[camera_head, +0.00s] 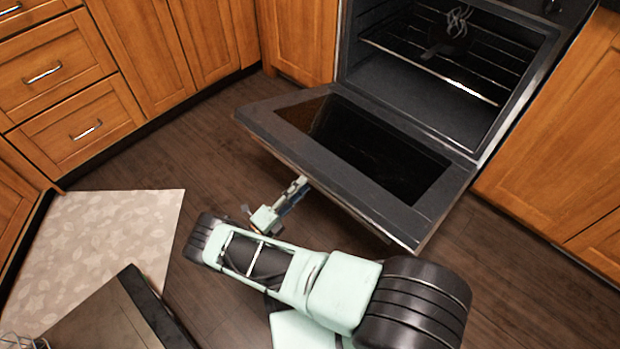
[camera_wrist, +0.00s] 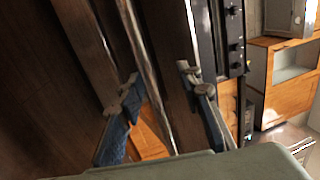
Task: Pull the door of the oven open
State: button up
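The oven door (camera_head: 271,118) is swung far down, close to level, and the dark oven cavity (camera_head: 440,70) is exposed. My gripper (camera_head: 300,184) is just below the door's outer edge, partly hidden by it. In the wrist view my gripper (camera_wrist: 158,73) has its two blue-padded fingers spread apart. A long metal bar, seemingly the door handle (camera_wrist: 150,60), runs between them with visible gaps on both sides. The handle is hidden in the head view.
Wooden cabinets (camera_head: 290,40) flank the oven, with drawers (camera_head: 75,125) at the left. A patterned mat (camera_head: 110,240) lies on the floor. A dark-edged counter or appliance corner (camera_head: 110,320) is at the bottom left. Wooden floor in front of the door is free except for my arm.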

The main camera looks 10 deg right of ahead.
jog(key=v, duration=0.6)
jog(key=shift+s+a, duration=0.15)
jog(key=shift+s, duration=0.1)
jog(key=shift+f, duration=0.15)
jog(key=shift+c, duration=0.5)
